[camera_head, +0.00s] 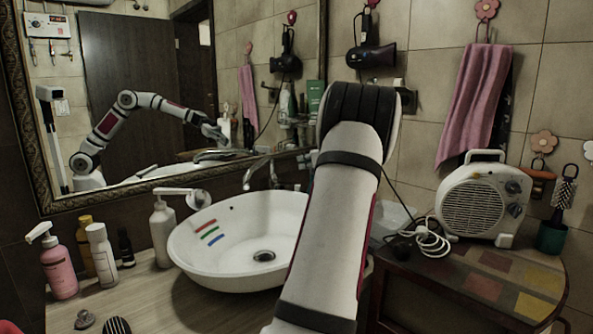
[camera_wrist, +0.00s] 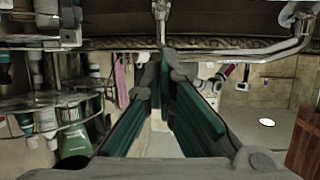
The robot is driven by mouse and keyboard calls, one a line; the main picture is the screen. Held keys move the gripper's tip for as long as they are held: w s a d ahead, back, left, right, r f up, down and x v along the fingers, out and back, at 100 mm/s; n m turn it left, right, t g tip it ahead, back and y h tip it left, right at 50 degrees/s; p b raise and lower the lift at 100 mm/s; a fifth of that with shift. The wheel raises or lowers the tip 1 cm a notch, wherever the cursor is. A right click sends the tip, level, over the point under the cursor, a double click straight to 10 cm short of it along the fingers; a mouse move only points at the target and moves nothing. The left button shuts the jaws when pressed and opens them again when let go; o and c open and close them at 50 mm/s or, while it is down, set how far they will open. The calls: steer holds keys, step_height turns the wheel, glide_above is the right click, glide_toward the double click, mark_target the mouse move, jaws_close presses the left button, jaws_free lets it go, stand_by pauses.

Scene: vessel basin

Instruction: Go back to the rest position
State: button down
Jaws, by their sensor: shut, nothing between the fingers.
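My arm (camera_head: 335,215) rises through the middle of the head view, over the right side of the white basin (camera_head: 200,262). My gripper is hidden behind the arm there, though the mirror (camera_head: 150,60) reflects the arm. In the wrist view my gripper (camera_wrist: 165,62) has dark green finger pads that converge at the tips. It is shut, with nothing held. The basin has red, green and blue marks on its inner wall. The gripper's exact height over the basin cannot be told.
Bottles stand left of the basin, including a pink pump bottle (camera_head: 60,266) and a white pump bottle (camera_head: 162,232). A faucet (camera_head: 262,172) is behind the basin. A fan heater (camera_head: 484,200) stands on the right cabinet. A shelf with bottles (camera_wrist: 55,105) is left in the wrist view.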

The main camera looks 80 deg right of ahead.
steer(key=shift+v, duration=0.8)
steer(key=w+a+r+n+y+p, duration=0.1)
steer(key=w+a+r+n+y, duration=0.15)
steer(key=w+a, duration=1)
steer(key=w+a+r+n+y+p, duration=0.1)
steer(key=w+a+r+y, duration=0.25)
steer(key=w+a, duration=0.85)
steer(key=w+a+n+g+y+p, duration=0.1)
steer(key=w+a+g+y, duration=0.1)
steer(key=a, duration=1.1)
steer(key=s+a+n+g+y+p, duration=0.1)
steer(key=s+a+g, duration=0.15)
steer(key=a, duration=0.95)
steer(key=s+a+n+g+y+p, duration=0.1)
steer(key=s+a, duration=0.3)
steer(key=a, duration=0.9)
steer(key=s+a+f+p, duration=0.1)
steer(key=s+a, duration=0.3)
steer(key=s, duration=0.4)
steer(key=s+a+f+n+g+h+p, duration=0.1)
steer(key=s+a+f, duration=0.2)
steer(key=s+a, duration=0.2)
steer(key=s, duration=0.3)
steer(key=shift+a+f+p, duration=0.25)
steer(key=shift+p, duration=0.05)
